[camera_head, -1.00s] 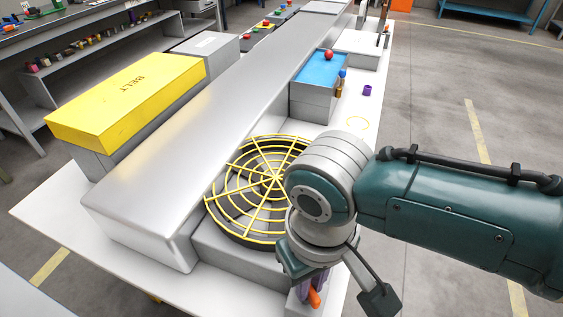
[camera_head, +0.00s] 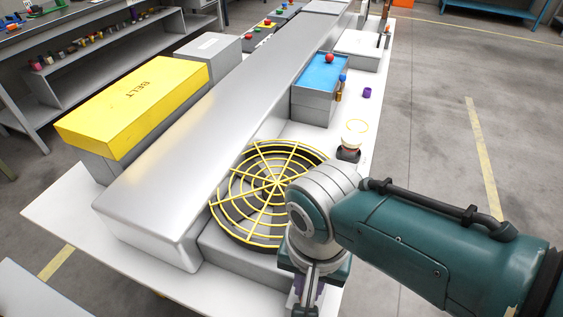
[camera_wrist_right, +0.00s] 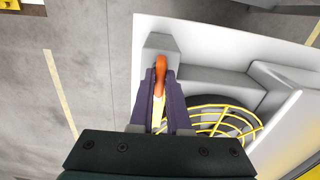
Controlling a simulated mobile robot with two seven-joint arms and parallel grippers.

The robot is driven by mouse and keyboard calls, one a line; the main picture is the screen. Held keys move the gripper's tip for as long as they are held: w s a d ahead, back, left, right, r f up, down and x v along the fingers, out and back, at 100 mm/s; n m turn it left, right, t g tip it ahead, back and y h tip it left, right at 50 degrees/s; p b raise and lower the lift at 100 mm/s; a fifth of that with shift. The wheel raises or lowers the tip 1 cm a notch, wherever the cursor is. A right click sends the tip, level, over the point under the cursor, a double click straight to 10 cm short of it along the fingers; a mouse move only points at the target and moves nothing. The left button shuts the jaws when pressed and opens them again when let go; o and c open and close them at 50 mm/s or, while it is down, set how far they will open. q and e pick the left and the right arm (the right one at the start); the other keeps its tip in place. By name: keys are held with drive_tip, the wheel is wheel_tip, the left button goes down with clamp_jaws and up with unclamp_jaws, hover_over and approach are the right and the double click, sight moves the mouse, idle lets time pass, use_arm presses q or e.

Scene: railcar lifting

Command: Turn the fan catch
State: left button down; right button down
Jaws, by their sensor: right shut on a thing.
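The fan (camera_head: 262,172) has a round yellow grille over dark rings and lies in a grey housing beside the long grey railcar body. In the right wrist view its grille (camera_wrist_right: 222,118) is partly cut off by my gripper. The fan catch (camera_wrist_right: 160,65) is a small orange lever at a grey block on the housing's corner. My right gripper (camera_wrist_right: 160,88) has purple fingers shut on the catch, one on each side. In the head view the right gripper (camera_head: 306,297) is at the near corner and mostly hidden under my wrist. My left gripper is not in view.
The yellow belt box (camera_head: 135,105) stands left of the long grey body (camera_head: 205,125). A blue-topped box (camera_head: 319,72) with a red knob, a purple cup (camera_head: 367,93) and a small dark and cream part (camera_head: 349,142) are behind the fan. The floor at right is open.

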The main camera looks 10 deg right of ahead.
drive_tip(key=shift+m, duration=0.3)
idle(0.4)
drive_tip(key=c, duration=0.9)
unclamp_jaws()
wheel_tip(320, 180, up, 9)
drive_tip(key=p, duration=0.4)
drive_tip(key=shift+r, duration=0.5)
